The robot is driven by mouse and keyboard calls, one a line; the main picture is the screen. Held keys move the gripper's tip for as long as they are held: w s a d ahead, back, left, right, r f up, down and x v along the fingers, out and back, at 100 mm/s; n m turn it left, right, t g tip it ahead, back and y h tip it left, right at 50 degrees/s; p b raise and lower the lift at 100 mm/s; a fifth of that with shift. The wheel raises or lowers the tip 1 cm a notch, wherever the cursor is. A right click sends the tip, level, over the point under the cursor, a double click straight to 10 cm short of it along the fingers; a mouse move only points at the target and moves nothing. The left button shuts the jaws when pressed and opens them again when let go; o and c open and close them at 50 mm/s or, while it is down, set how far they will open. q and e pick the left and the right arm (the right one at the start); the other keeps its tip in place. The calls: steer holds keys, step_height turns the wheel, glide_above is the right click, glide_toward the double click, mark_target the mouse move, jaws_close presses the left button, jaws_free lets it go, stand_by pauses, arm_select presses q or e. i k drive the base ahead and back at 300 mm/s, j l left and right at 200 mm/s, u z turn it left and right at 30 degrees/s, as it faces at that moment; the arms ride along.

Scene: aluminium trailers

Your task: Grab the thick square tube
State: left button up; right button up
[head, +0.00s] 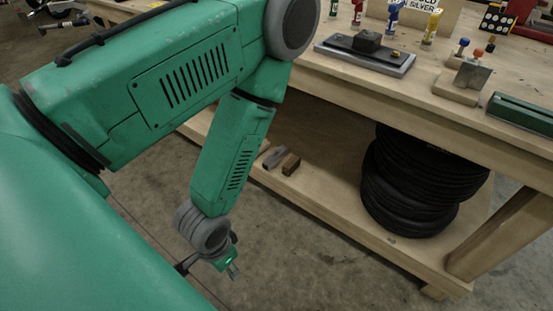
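I cannot make out a thick square tube for sure in the head view. My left arm comes in from the left and hangs down in front of the workbench. Its gripper (233,272) is low over the concrete floor, to the left of the bench's lower shelf. It is small and partly hidden by the wrist, so I cannot tell whether it is open or shut. No object shows clearly in it. My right gripper is not in view.
A wooden workbench (400,105) fills the right side. Black tyres (415,185) stand on its lower shelf (335,205), with a small brown block (291,165) and a grey piece (274,157). A long dark green object (522,115) lies on the bench top. Floor at bottom centre is clear.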

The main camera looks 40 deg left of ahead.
mark_target(275, 157)
steer(key=j+z, duration=0.2)
steer(key=j, duration=0.5)
steer(key=j+z, duration=0.25)
steer(key=j, duration=0.45)
steer(key=k+j+z, duration=0.2)
steer(key=j, duration=0.5)
steer(key=i+j, duration=0.05)
steer(key=i, duration=0.05)
